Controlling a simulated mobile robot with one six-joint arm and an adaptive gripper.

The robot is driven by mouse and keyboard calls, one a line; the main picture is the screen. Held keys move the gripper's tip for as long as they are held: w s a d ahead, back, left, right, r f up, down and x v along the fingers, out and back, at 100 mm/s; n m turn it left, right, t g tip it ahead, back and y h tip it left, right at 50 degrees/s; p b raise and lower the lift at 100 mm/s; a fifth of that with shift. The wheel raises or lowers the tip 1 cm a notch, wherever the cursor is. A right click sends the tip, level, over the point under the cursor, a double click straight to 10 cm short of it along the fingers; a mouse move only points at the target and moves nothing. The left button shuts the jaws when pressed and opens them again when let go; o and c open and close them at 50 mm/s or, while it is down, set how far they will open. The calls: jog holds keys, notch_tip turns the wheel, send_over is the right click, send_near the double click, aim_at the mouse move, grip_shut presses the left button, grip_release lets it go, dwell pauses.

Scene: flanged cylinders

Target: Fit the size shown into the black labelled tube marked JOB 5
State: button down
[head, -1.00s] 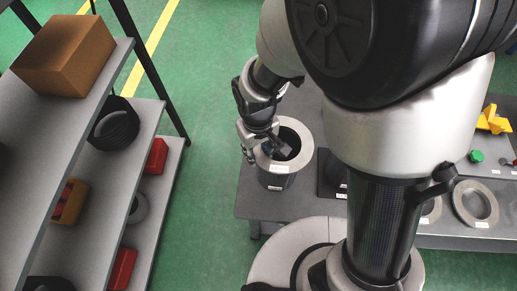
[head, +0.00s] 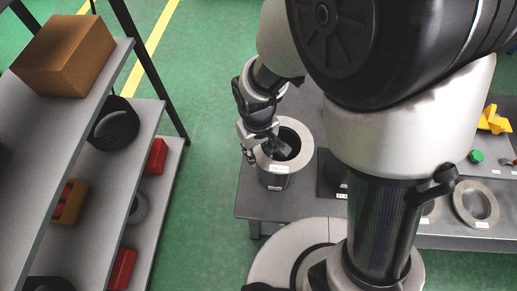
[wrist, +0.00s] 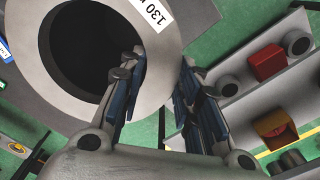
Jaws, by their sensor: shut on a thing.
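A grey flanged ring (head: 302,138) with a wide round bore is at the top of a black tube (head: 272,180) on the grey table. In the wrist view the ring (wrist: 22,50) carries a white label starting "130", its end cut off. The tube has a white label too small to read in the head view. My gripper (head: 262,148) is at the ring's left side. In the wrist view my gripper (wrist: 160,62) is shut on the ring's rim, one finger at the bore and one outside. I cannot tell how deep the ring sits in the tube.
A black square piece (head: 330,178) stands right of the tube. Another grey ring (head: 462,204) lies farther right, near yellow pieces (head: 492,120) and a green cap (head: 476,157). A shelf (head: 120,60) with boxes stands at left, with green floor between.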

jog(key=shift+f+b, duration=0.65)
jog(key=shift+f, duration=0.1)
dwell(0.5)
jog(key=c, duration=1.1)
grip_release()
jog(key=shift+r+p, duration=2.8)
jog(key=shift+r, duration=0.7)
